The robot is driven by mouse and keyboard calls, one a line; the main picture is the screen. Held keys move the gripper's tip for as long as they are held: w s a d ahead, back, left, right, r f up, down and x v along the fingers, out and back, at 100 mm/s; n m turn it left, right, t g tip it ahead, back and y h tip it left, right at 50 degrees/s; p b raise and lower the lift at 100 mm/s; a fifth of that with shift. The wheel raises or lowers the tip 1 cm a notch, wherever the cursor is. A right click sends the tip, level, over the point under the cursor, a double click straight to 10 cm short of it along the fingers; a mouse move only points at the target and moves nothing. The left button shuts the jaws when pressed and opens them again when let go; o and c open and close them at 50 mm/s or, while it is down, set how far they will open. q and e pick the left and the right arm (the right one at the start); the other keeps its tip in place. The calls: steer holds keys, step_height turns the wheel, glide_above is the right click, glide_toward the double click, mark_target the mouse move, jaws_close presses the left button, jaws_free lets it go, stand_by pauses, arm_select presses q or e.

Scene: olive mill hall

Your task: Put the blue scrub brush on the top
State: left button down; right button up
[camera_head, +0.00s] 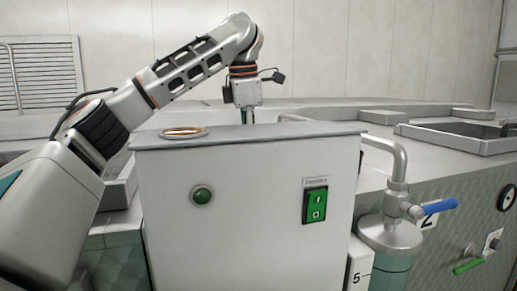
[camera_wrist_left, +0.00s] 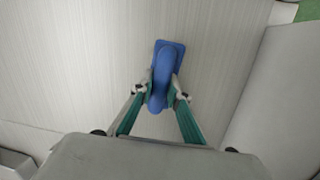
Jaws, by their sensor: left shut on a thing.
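The blue scrub brush (camera_wrist_left: 168,56) is between the fingers of my left gripper (camera_wrist_left: 162,92) in the left wrist view, and the fingers are shut on it. A pale, streaked surface lies beyond the brush; I cannot tell whether they touch. In the head view my left gripper (camera_head: 247,117) points down behind the far edge of the grey cabinet top (camera_head: 290,134). The fingertips and the brush are hidden there by the cabinet. My right gripper is not in view.
A copper-coloured ring-shaped item (camera_head: 184,132) lies on the left of the cabinet top; its middle and right are clear. The cabinet front has a green button (camera_head: 201,195) and a green switch (camera_head: 315,204). A pipe with a blue-handled valve (camera_head: 434,207) stands at right.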

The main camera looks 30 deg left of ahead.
arm_select(q)
steer(key=shift+a+f, duration=0.1)
steer(key=shift+a, duration=0.05)
steer(key=shift+f, duration=0.2)
steer(key=c, duration=1.9)
jaws_free()
steer(key=shift+r, duration=0.1)
